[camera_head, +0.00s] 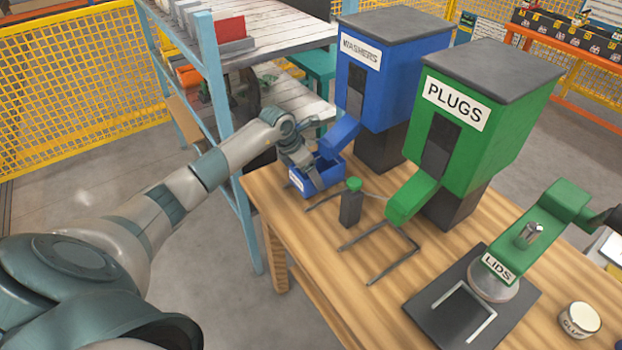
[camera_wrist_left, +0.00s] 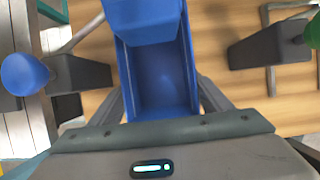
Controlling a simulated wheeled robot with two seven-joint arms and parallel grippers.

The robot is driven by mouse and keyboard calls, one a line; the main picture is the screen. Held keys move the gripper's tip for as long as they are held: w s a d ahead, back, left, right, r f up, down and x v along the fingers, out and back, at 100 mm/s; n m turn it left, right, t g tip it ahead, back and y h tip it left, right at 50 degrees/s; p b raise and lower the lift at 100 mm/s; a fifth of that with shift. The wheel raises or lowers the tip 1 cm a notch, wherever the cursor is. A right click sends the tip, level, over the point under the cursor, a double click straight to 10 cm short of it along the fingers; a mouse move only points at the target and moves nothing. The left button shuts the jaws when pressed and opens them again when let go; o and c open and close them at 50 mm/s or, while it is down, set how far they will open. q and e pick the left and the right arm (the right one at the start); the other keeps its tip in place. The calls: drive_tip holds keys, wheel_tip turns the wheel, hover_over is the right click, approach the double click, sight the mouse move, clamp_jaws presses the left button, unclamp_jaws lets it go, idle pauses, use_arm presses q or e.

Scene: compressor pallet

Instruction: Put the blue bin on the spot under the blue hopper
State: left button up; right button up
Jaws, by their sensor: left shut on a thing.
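The blue bin (camera_head: 298,184) is near the far left corner of the wooden table, by the spout (camera_head: 341,131) of the blue WASHERS hopper (camera_head: 395,75). My left gripper (camera_head: 312,172) is shut on it. In the left wrist view the empty-looking bin (camera_wrist_left: 160,88) sits between the two fingers, and the blue spout (camera_wrist_left: 142,18) covers its far end. The bin hides most of the spot under the hopper; a dark strip (camera_head: 322,201) shows beside it. I cannot tell whether the bin touches the table. My right gripper is not in view.
A dark post with a green button (camera_head: 351,206) stands close right of the bin. A blue-knobbed post (camera_wrist_left: 75,74) is at its left in the wrist view. A blue shelf rack (camera_head: 225,110) stands behind the arm.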

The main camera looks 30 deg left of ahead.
use_arm(q)
drive_tip(key=shift+w+d, duration=0.15)
drive_tip(key=shift+w, duration=0.05)
drive_tip(key=shift+w+d+p, duration=0.1)
drive_tip(key=shift+w+p, duration=0.1)
drive_tip(key=shift+p, duration=0.2)
wheel_tip(320, 180, down, 2)
drive_tip(key=shift+f+p, duration=0.15)
drive_tip(key=shift+p, duration=0.55)
drive_tip(key=shift+f, duration=0.55)
